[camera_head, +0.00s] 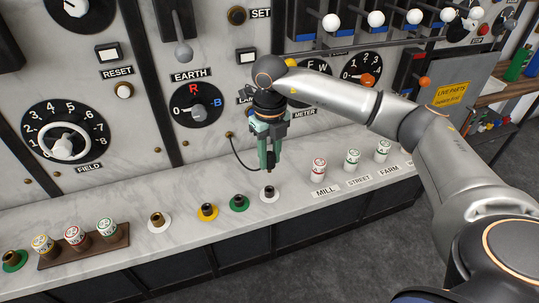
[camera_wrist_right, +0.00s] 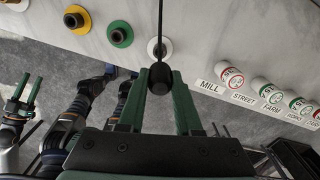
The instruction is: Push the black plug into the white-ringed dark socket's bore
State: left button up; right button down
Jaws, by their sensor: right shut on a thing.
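My right gripper (camera_head: 269,166) is shut on the black plug (camera_wrist_right: 160,78), upright between its green fingers above the bench ledge. A thin black cable runs from the plug. The white-ringed dark socket (camera_head: 269,193) is on the ledge just below the gripper, with a visible gap between. In the right wrist view the socket (camera_wrist_right: 157,47) shows just beyond the plug, partly crossed by the cable. The inside of its bore is hidden there. My left gripper (camera_wrist_right: 28,80) is at the left edge of the wrist view, its green fingers apart and empty.
Green (camera_head: 239,203), yellow (camera_head: 207,212) and another white-ringed brass socket (camera_head: 156,222) lie left of it. To the right stand round-topped pieces by the MILL (camera_head: 319,170), STREET and FARM labels. The marble panel with dials rises behind.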

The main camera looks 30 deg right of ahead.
aim_at(270, 172)
jog(key=shift+f+b, duration=1.8)
jog(key=shift+f, duration=0.95)
jog(key=shift+f+b, duration=1.15)
jog(key=shift+f, duration=0.55)
jog(key=c, duration=0.5)
grip_release()
notch_tip(270, 172, up, 13)
jog(key=shift+f, duration=0.15)
jog(key=shift+s+f, duration=0.1)
jog(key=shift+s, duration=0.05)
